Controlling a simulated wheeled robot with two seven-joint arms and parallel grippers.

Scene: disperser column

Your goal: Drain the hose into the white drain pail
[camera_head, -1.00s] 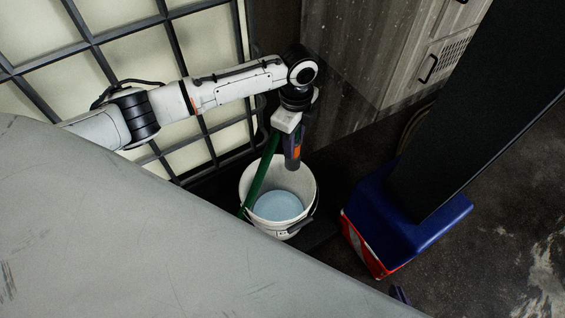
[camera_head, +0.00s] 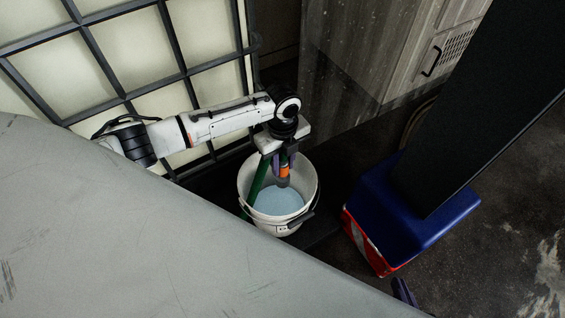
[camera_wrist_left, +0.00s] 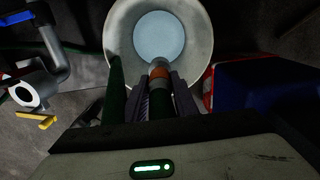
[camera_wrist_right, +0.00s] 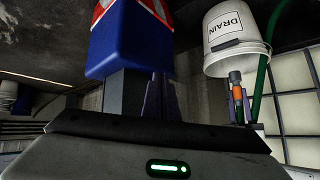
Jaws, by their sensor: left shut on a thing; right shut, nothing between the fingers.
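The white drain pail (camera_head: 310,200) stands on the floor with a pale blue round surface, perhaps liquid, inside it. Its "DRAIN" label shows in the right wrist view (camera_wrist_right: 226,27). My left gripper (camera_head: 279,163) is above the pail mouth, shut on the green hose near its end. The hose (camera_head: 258,180) has an orange band (camera_head: 284,171) and a grey tip, which points down towards the pail's inside. In the left wrist view, the tip (camera_wrist_left: 159,63) overlaps the pail opening. My right gripper (camera_wrist_right: 158,98) is shut and empty, to the right of the pail, mostly hidden in the head view.
A caged tank (camera_head: 120,45) stands behind the pail. A blue-and-red base with a dark column (camera_head: 420,215) is just right of the pail. A grey cabinet (camera_head: 380,50) stands at the back. A large grey surface (camera_head: 130,230) fills the lower left.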

